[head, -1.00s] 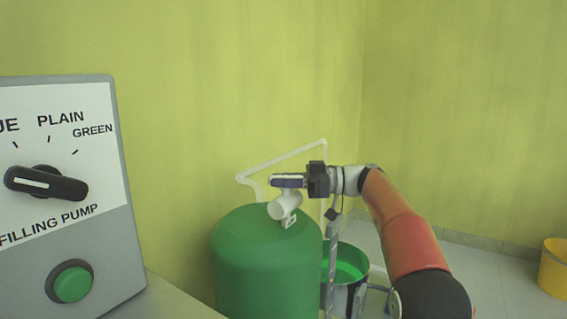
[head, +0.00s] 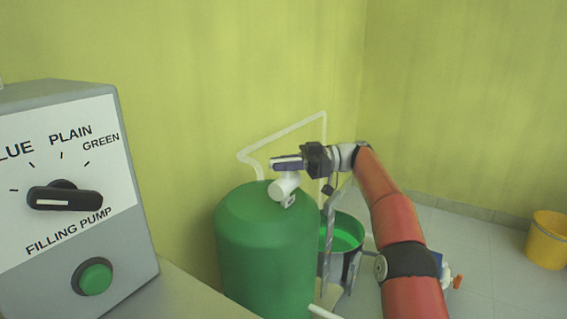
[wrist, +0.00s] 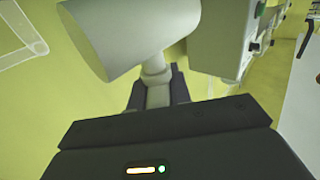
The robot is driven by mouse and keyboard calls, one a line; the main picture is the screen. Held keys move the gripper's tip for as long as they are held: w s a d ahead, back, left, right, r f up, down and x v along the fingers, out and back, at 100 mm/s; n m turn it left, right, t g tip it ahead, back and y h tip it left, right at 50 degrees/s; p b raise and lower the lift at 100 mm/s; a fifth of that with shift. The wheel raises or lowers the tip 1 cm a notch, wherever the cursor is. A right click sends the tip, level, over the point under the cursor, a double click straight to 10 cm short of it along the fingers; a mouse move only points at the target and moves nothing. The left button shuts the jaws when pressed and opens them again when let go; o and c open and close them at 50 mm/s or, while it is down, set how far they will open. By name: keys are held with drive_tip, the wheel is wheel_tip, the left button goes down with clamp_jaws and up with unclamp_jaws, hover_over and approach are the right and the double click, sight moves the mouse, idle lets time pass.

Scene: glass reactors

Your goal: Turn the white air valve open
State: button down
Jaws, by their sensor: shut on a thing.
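The white air valve (head: 284,187) sits on top of the green tank (head: 262,240) in the head view. My gripper (head: 288,162) reaches in from the right just above the valve body, its fingers pointing left. In the wrist view the valve (wrist: 125,35) is a large white cylinder with a short neck leading down between the fingers. My gripper (wrist: 157,92) is shut on the valve's handle, a pale piece between the two dark fingers. The fingers hide most of the handle, so its exact angle is hard to tell.
A grey filling pump box (head: 75,190) with a black selector knob and green button stands at the left. A clear pipe (head: 285,130) rises behind the tank. An open container with green contents (head: 345,236) is right of the tank. A yellow bucket (head: 547,240) stands far right.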

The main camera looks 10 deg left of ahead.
drive_tip(key=c, duration=1.3)
unclamp_jaws()
drive_tip(key=shift+f+b, duration=0.15)
drive_tip(key=shift+b, duration=0.35)
